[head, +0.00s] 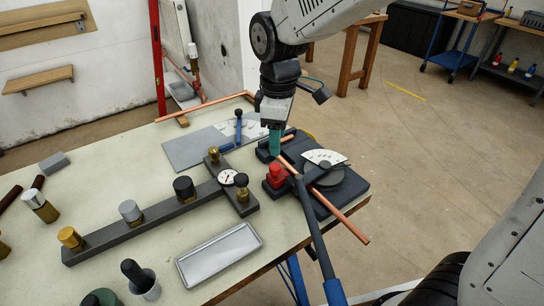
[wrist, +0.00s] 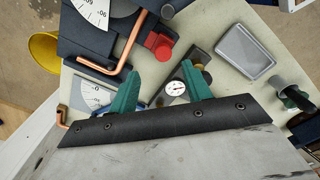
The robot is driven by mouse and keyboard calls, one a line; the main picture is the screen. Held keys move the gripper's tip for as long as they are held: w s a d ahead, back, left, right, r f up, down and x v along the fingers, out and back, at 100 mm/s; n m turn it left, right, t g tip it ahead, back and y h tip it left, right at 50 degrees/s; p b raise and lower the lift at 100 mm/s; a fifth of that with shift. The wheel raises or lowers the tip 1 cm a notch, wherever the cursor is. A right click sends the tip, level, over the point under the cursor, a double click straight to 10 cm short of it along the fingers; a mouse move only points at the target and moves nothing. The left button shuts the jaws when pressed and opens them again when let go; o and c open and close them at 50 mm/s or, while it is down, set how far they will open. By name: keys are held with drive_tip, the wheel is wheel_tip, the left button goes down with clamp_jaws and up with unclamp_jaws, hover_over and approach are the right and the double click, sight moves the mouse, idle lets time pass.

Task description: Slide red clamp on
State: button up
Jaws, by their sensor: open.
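The red clamp (head: 275,175) is a small red block with a knob on the near left part of the dark pipe bender (head: 340,192). It also shows in the wrist view (wrist: 158,46), ahead of my fingertips. A copper pipe (head: 345,222) runs across the bender, beside the clamp; in the wrist view the pipe (wrist: 132,45) has a bend. Whether the clamp touches the pipe I cannot tell. My gripper (head: 276,143) is above the bender's far end, pointing down. In the wrist view its teal fingers (wrist: 160,69) are apart, with nothing held between them.
The bender's long lever (head: 312,225) slants towards the front table edge. A dark rail (head: 150,218) with posts and a dial gauge (head: 227,177) lies left of the bender. A grey tray (head: 218,255) stands in front. A second plate with a blue-handled tool (head: 238,130) lies behind.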

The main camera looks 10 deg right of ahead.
sight(275, 166)
drive_tip(key=f, duration=0.7)
drive_tip(key=shift+s+a+f, duration=0.15)
drive_tip(key=shift+a+f, duration=0.15)
